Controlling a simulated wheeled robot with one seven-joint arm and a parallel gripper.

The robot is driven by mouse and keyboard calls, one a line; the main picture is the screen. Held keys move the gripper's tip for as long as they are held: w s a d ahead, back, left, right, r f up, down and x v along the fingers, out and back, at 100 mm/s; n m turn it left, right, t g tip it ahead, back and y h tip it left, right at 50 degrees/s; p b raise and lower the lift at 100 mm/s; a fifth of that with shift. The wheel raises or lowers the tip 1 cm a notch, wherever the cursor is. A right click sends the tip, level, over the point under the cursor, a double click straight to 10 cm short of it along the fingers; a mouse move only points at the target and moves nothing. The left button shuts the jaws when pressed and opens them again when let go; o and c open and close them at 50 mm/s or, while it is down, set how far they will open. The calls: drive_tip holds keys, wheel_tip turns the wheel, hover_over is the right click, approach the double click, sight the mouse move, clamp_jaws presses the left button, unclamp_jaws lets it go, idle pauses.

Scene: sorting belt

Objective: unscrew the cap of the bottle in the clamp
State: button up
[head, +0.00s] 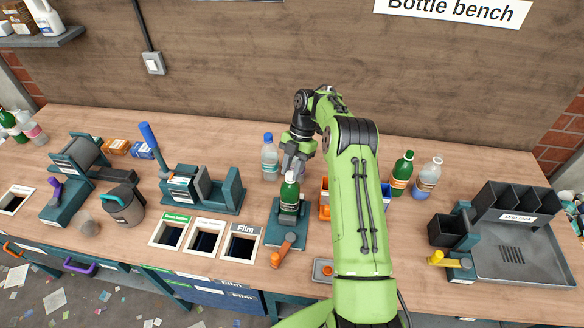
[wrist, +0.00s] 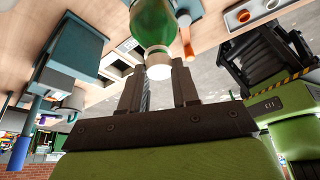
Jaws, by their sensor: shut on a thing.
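A green bottle (head: 289,196) with a pale label stands upright in the teal clamp (head: 272,238), which has an orange handle (head: 283,251). My gripper (head: 292,164) reaches in from behind and above, at the bottle's top. In the wrist view the bottle (wrist: 152,22) appears upside down, with its white cap (wrist: 158,68) at the tips of my two dark fingers (wrist: 158,88). The fingers are shut on the cap.
A clear bottle with a blue cap (head: 269,158) stands close left of my gripper. Bench openings, one labelled Film (head: 242,244), lie left of the clamp. Orange and blue bins (head: 325,205) are partly hidden behind my arm. Another green bottle (head: 402,173) stands to the right.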

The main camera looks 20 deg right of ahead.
drive_tip(key=n, duration=0.2)
drive_tip(key=n+g+h+p, duration=0.1)
drive_tip(key=n, duration=0.1)
drive_tip(key=shift+n+g, duration=0.3)
drive_tip(key=n+h, duration=0.1)
drive_tip(key=n, duration=0.1)
drive_tip(key=n+h, duration=0.1)
drive_tip(key=n, duration=0.2)
drive_tip(key=shift+n+g, duration=0.3)
drive_tip(key=shift+g, duration=0.1)
drive_tip(key=n, duration=0.2)
drive_tip(key=n+h+b, duration=0.1)
drive_tip(key=n, duration=0.1)
drive_tip(key=shift+f+h, duration=0.15)
drive_tip(key=shift+h, duration=0.15)
drive_tip(key=shift+n, duration=0.6)
drive_tip(key=shift+h, duration=0.3)
drive_tip(key=n+h+b, duration=0.1)
drive_tip(key=n+b, duration=0.2)
drive_tip(key=shift+n+t, duration=0.4)
drive_tip(key=shift+s+r+n+t+h, duration=0.3)
drive_tip(key=shift+s+r+n, duration=0.1)
drive_tip(key=shift+s+n, duration=0.15)
